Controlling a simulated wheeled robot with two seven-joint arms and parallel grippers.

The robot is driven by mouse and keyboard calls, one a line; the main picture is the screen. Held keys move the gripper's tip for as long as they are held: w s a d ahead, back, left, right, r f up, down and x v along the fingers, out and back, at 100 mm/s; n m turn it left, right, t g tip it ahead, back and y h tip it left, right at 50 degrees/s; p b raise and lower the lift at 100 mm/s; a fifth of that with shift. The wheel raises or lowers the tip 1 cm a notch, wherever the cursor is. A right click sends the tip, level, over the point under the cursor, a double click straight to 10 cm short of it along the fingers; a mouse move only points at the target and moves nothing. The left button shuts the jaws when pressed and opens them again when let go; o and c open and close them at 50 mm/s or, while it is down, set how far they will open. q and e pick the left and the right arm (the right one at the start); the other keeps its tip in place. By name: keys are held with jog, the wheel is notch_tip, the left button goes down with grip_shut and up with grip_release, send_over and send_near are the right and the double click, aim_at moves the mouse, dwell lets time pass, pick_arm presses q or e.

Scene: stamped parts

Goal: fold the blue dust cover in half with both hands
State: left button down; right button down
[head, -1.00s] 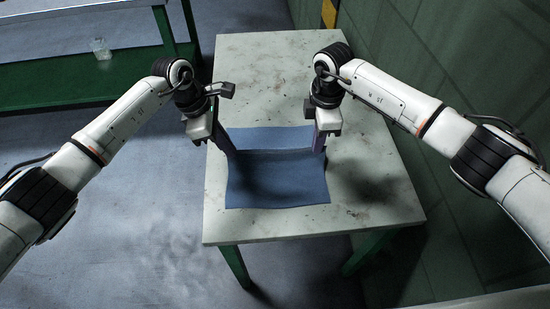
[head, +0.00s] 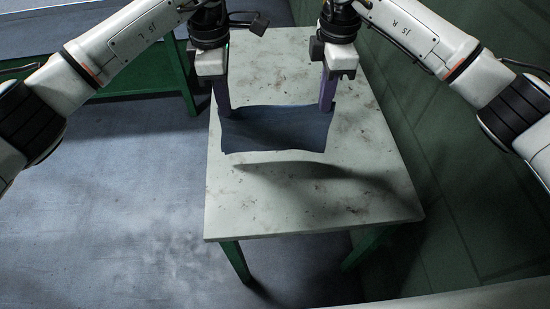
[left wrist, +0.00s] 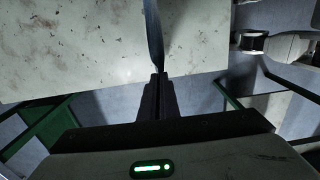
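The blue dust cover (head: 275,130) hangs between my two grippers, seemingly clear of the table, with a dark shadow on the tabletop in front of it. My left gripper (head: 224,112) is shut on its left upper corner. My right gripper (head: 327,108) is shut on its right upper corner. In the left wrist view the fingers (left wrist: 161,82) are together, and the cover (left wrist: 153,38) shows nearly edge-on as a narrow dark strip beyond them. Its far side is hidden, and I cannot tell whether its lower edge touches the table.
The worn white table (head: 300,215) has green legs and is bare in front of the cover. A green wall (head: 440,180) runs close along its right side. A second green-framed table (head: 130,92) stands at the back left, across open floor.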

pick_arm(q)
jog(key=shift+r, duration=0.65)
pick_arm(e)
jog(key=shift+r, duration=0.65)
